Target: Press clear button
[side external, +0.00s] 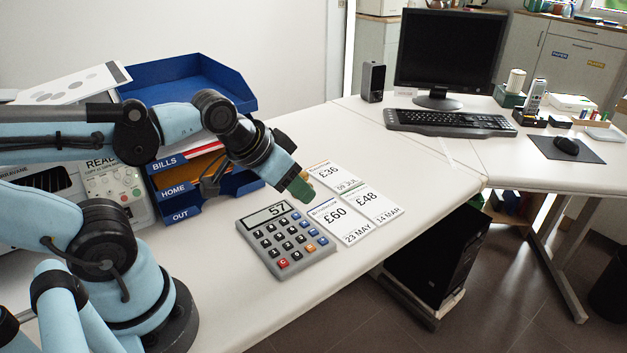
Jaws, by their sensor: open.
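A grey calculator (287,240) lies on the white desk, its display (270,215) reading 57. Its keys are mostly dark, with several blue ones along the right side. My gripper (300,187) is above and behind the calculator's far right side, away from the red key. Its green-tipped end points down to the right. The gap between the fingers is hard to see from here, and no object shows in them.
Price cards (341,218) lie on the desk right of the calculator. A blue tray stack (213,72) labelled BILLS, HOME and OUT stands behind my arm, beside a white machine (116,188). A keyboard (449,123) and monitor (450,50) are at the back right. The desk's front edge is close.

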